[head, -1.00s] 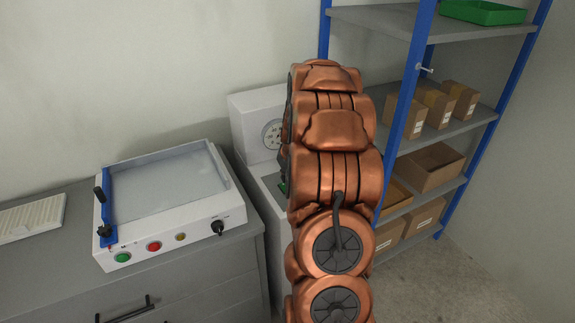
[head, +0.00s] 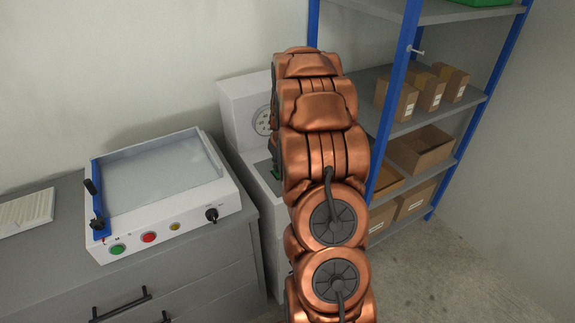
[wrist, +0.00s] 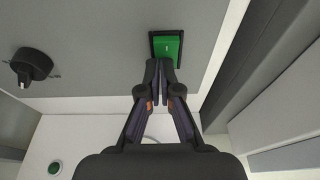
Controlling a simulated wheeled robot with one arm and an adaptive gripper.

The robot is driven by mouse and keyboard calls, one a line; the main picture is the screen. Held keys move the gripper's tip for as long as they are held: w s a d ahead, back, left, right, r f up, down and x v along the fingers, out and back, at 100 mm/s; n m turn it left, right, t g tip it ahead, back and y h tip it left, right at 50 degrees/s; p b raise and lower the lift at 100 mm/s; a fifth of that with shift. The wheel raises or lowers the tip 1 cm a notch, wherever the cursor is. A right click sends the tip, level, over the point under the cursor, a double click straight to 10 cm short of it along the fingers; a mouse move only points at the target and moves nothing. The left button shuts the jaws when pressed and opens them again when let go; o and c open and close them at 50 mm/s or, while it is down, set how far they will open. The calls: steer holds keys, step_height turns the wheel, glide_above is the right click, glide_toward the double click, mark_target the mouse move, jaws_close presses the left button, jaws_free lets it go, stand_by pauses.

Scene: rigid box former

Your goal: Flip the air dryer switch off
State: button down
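The green rocker switch (wrist: 167,47) sits in a black frame on a grey panel (wrist: 105,25) in the wrist view. A small white mark shows on its face. My gripper (wrist: 161,72) has its fingertips together just below the switch in the picture, very near it; I cannot tell whether they touch it. Nothing shows between the fingers. In the head view, a white cabinet with a round gauge (head: 262,120) stands behind my arm, likely the air dryer. My arm hides much of this cabinet, and my gripper does not show there.
A black knob (wrist: 31,66) is left of the switch on the panel. A white box-former machine (head: 165,190) with coloured buttons sits on a grey drawer cabinet (head: 185,270) at left. A blue-posted shelf (head: 408,65) with cardboard boxes stands at right. Bare floor lies at lower right.

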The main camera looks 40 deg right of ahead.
steer(key=shift+s+a+f, duration=0.2)
steer(key=shift+s+f, duration=0.05)
steer(key=shift+f, duration=0.1)
steer(key=shift+s+a+f+b, duration=0.1)
steer(key=shift+s+a+b, duration=0.1)
steer(key=shift+s+b, duration=0.4)
steer(key=shift+s, duration=0.1)
steer(key=v, duration=0.3)
steer(key=w+v, duration=0.1)
steer(key=shift+s+d+r, duration=0.1)
steer(key=shift+d+r, duration=0.2)
steer(key=shift+r, duration=0.05)
steer(key=s+b+v, duration=0.1)
steer(key=v, duration=0.9)
steer(key=shift+a+b, duration=0.15)
steer(key=shift+b, duration=0.25)
steer(key=shift+f, duration=0.15)
